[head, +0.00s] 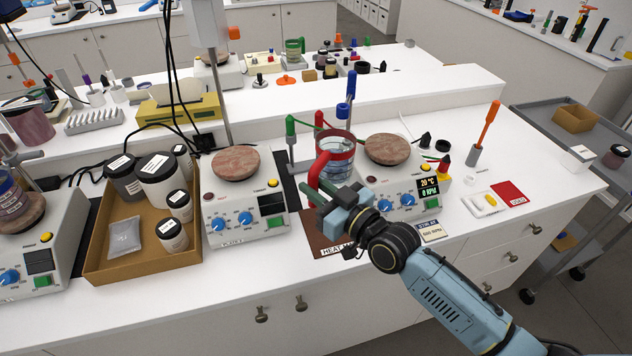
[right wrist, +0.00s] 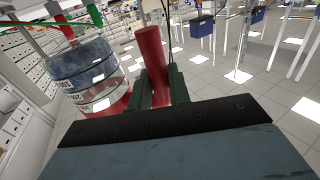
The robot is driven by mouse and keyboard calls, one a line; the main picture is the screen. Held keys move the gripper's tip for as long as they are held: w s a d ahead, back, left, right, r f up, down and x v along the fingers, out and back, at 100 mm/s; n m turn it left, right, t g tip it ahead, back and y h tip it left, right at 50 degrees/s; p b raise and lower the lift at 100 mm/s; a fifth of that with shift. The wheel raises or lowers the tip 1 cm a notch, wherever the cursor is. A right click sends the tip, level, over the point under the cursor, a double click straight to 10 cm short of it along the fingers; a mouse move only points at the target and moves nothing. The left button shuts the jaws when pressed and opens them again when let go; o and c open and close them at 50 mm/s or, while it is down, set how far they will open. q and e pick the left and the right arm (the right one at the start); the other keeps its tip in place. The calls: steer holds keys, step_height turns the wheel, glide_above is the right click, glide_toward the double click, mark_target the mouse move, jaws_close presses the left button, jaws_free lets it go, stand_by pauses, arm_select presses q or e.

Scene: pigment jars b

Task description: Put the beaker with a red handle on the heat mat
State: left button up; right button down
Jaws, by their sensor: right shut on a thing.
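The glass beaker with a red band and red handle (head: 338,149) is between the two hotplates, above the brown heat mat (head: 322,238). My right gripper (head: 325,192) is shut on its red handle. In the right wrist view the red handle (right wrist: 152,62) stands between the fingers, and the beaker (right wrist: 90,75) is to the left with dark liquid inside. The beaker seems held up off the bench; its exact height is hard to tell. The mat lies at the front of the bench, partly hidden by my gripper. My left gripper is not in view.
A hotplate (head: 245,215) stands left of the mat and another with a display (head: 405,200) stands right. Burette clamps with green and red knobs (head: 291,125) are close behind the beaker. A brown tray (head: 100,262) of jars is at the left.

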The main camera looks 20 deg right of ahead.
step_height(320, 180, down, 17)
steer(key=b, duration=1.5)
steer(key=shift+r, duration=0.15)
steer(key=shift+f+b, duration=0.85)
steer(key=shift+r, duration=0.1)
steer(key=shift+f, duration=0.7)
steer(key=c, duration=1.2)
jaws_free()
steer(key=shift+s, duration=0.1)
steer(key=shift+c, duration=0.2)
steer(key=shift+f, duration=0.1)
